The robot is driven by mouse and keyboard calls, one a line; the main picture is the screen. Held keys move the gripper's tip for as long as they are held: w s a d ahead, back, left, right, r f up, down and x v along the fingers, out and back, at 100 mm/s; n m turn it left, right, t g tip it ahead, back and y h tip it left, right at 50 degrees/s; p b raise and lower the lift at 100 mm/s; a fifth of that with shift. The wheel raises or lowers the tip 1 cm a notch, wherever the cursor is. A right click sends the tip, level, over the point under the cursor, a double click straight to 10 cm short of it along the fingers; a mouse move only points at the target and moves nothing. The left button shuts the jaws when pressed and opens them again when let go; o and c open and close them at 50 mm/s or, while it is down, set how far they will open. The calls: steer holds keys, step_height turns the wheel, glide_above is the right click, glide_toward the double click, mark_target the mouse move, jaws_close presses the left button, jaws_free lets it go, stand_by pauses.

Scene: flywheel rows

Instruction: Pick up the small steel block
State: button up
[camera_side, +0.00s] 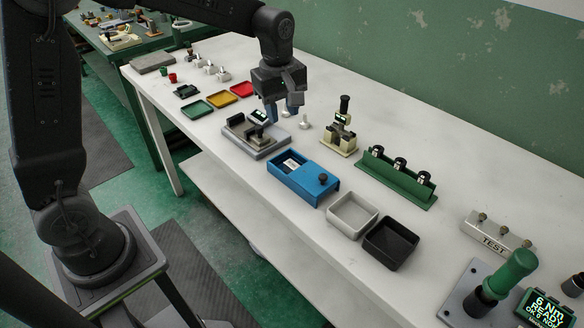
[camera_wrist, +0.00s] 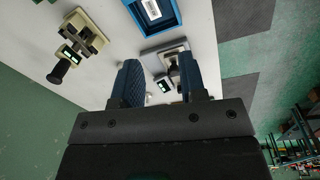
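No thing here is clearly recognisable as the small steel block. Small pale metal-looking pieces stand on the bench: one (camera_side: 304,122) just right of my gripper, and several (camera_side: 210,68) toward the far left end. My gripper (camera_side: 284,112) is above the bench beside a grey fixture (camera_side: 262,149). In the wrist view my gripper (camera_wrist: 158,80) shows two blue fingers spread wide, with nothing held between them. Behind the gap is the fixture (camera_wrist: 172,47) with a small lit display. Parts of the bench are hidden behind my fingers and wrist.
A blue box (camera_side: 301,179), a white tray (camera_side: 351,214) and a black tray (camera_side: 391,243) line the front. A cream clamp with a black knob (camera_side: 341,130) and a green rack (camera_side: 396,178) stand behind. Green, yellow and red trays (camera_side: 221,99) lie left.

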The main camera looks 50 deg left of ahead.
mark_target(292, 164)
steer(key=w+f+n, duration=0.1)
steer(key=f, duration=0.5)
steer(key=w+f+n, duration=0.1)
steer(key=f, duration=0.5)
steer(key=w+f, duration=0.1)
steer(key=f, duration=0.5)
steer(key=shift+a+n+g, duration=0.1)
steer(key=shift+n+g, duration=0.3)
steer(key=shift+r, duration=0.1)
jaws_close()
